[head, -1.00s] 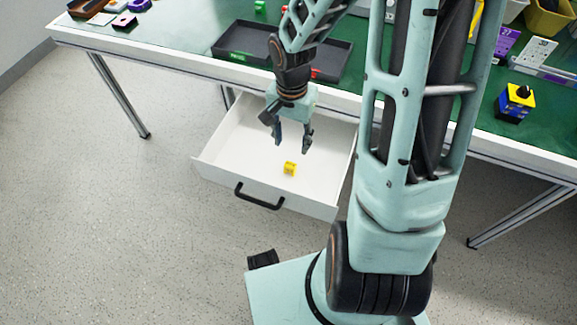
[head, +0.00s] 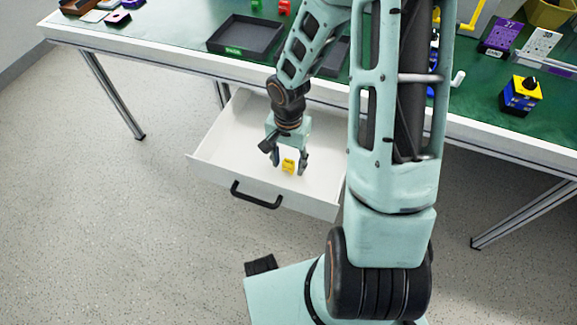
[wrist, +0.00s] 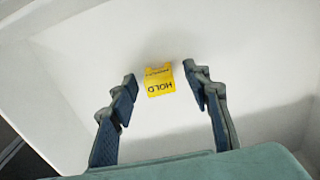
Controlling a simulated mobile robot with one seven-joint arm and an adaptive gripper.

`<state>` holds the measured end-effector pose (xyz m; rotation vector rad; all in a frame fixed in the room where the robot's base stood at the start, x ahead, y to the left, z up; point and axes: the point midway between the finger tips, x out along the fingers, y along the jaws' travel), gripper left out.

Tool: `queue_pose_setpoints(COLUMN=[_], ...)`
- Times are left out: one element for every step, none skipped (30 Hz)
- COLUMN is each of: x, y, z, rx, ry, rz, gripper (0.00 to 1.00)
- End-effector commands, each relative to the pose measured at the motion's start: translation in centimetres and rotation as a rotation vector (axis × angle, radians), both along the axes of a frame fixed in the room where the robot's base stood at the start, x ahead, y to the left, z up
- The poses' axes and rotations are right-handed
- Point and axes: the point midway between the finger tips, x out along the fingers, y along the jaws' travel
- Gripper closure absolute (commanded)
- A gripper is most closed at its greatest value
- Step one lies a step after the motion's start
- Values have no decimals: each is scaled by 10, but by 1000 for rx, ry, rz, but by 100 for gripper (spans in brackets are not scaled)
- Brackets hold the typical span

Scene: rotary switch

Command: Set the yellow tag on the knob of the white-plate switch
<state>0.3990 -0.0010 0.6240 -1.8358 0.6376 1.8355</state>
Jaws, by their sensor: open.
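The yellow tag (head: 288,165) lies in the open white drawer (head: 233,125) under the workbench. In the wrist view the tag (wrist: 159,82) shows dark lettering that reads "HOLD", upside down. My gripper (head: 290,168) is open and points down into the drawer, with its fingers on either side of the tag. In the wrist view the gripper (wrist: 165,95) has a gap between each fingertip and the tag, and the tag lies just beyond the tips. I cannot make out a white-plate switch for certain. A switch with a yellow top and black knob (head: 526,88) stands on the bench at right.
The green bench top (head: 190,40) carries a black tray (head: 245,37), a purple card (head: 501,38) and a white card (head: 539,44). The drawer's walls surround my gripper, and its black handle (head: 256,197) faces the front. The floor in front is clear.

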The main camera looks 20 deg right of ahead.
Motion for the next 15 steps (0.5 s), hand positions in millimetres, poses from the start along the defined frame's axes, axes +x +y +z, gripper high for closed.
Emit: queue_pose_setpoints(x=[0, 0, 0, 0, 0, 0, 0, 0, 0, 0, 0, 0, 0, 0, 0], y=[0, 0, 0, 0, 0, 0, 0, 0, 0, 0, 0, 0, 0, 0, 0], z=[0, 1, 1, 1, 1, 1, 1, 1, 1, 1, 1, 1, 1, 1, 1], rx=[0, -1, 0, 0, 0, 0, 0, 0, 0, 0, 0, 0, 0, 0, 0], ry=[0, -1, 0, 0, 0, 0, 0, 0, 0, 0, 0, 0, 0, 0, 0], rz=[0, 0, -1, -1, -1, -1, -1, -1, -1, -1, -1, -1, -1, -1, -1], gripper=[56, 56, 56, 56, 57, 61, 65, 68, 72, 76, 79, 83, 87, 90, 90])
